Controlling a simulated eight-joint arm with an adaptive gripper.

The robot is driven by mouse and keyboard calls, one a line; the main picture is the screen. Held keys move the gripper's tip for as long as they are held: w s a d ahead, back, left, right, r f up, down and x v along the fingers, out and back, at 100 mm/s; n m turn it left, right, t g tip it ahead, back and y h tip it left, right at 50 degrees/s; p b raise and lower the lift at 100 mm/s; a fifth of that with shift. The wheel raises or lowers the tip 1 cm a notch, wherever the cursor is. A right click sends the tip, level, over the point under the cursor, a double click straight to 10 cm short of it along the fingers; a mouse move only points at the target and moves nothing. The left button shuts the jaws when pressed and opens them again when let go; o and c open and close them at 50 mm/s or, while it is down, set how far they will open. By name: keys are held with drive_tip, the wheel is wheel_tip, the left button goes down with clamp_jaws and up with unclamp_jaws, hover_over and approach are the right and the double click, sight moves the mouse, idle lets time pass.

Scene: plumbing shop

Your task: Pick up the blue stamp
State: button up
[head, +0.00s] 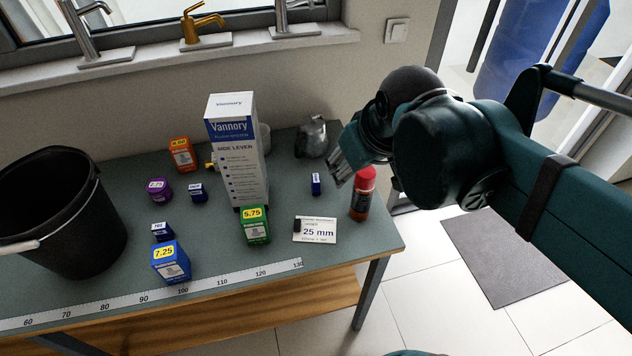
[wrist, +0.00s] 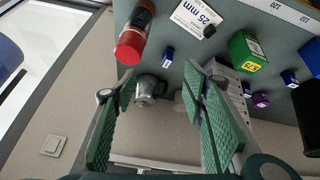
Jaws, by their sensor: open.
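Several small dark-blue blocks with white labels stand on the grey-green table (head: 350,240); which is the blue stamp I cannot tell. One blue block (head: 316,184) stands alone between the white box and the red-capped can; the wrist view shows it too (wrist: 167,56), just beyond my fingertips. Another blue block (head: 198,193) is left of the white box, and a third (head: 162,232) is behind the blue 7.25 box (head: 171,264). My gripper (head: 345,160) is open and empty, above the table's right end, and its spread fingers (wrist: 160,84) show in the wrist view.
A red-capped can (head: 363,194) stands close to my gripper. A tall white Vannory box (head: 238,150), a metal fitting (head: 313,138), a green box (head: 255,225), a 25 mm card (head: 316,231), an orange box (head: 182,155), a purple item (head: 158,190) and a black bucket (head: 60,215) surround the blocks.

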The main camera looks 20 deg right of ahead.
drive_tip(key=w+r+n+g+p, duration=0.1)
drive_tip(key=w+r+n+p, duration=0.1)
drive_tip(key=w+n, duration=0.15)
drive_tip(key=n+g+p, duration=0.5)
drive_tip(key=n+p, duration=0.5)
hover_over(318, 177)
wheel_tip(318, 177, down, 4)
wheel_tip(318, 177, down, 12)
drive_tip(key=shift+a+f, duration=0.1)
drive_tip(key=shift+f, duration=0.05)
drive_tip(key=shift+f, duration=1.25)
drive_tip(key=shift+f, duration=0.1)
drive_tip(key=shift+s+f+b, duration=0.1)
drive_tip(key=shift+f+b, duration=0.3)
drive_tip(key=shift+f, duration=2.1)
